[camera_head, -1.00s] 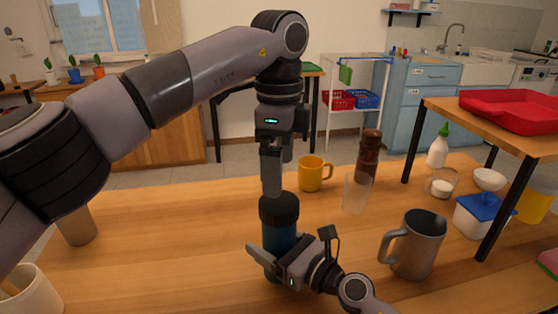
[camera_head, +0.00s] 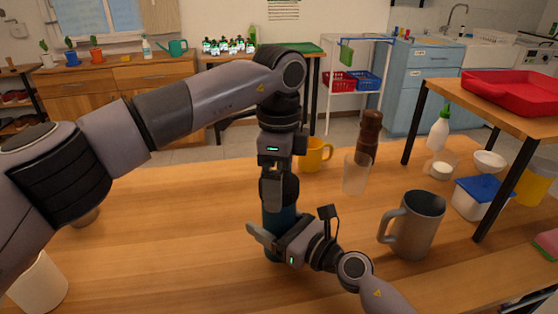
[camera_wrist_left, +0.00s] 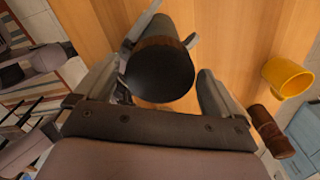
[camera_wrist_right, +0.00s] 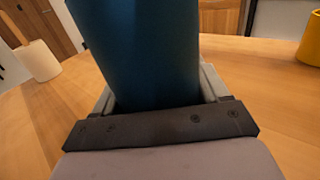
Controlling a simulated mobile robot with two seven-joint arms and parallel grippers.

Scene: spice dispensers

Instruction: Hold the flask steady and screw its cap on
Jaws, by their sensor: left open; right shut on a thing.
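The flask (camera_head: 281,220) stands upright on the wooden table, with a blue body. It fills the middle of the right wrist view (camera_wrist_right: 145,50). My right gripper (camera_head: 272,241) is shut on the flask's body from the side. The black cap (camera_wrist_left: 160,72) is seen from above in the left wrist view, on top of the flask; my left gripper hides most of it in the head view. My left gripper (camera_head: 279,190) points straight down over the cap. It is open, with its fingers on either side of the cap. I cannot tell whether they touch it.
A grey mug (camera_head: 417,228) stands to the right of my right arm. A yellow mug (camera_head: 313,155), a clear glass (camera_head: 355,174) and a brown pepper mill (camera_head: 370,135) stand behind. A white container (camera_head: 40,285) is at front left. The table's left middle is clear.

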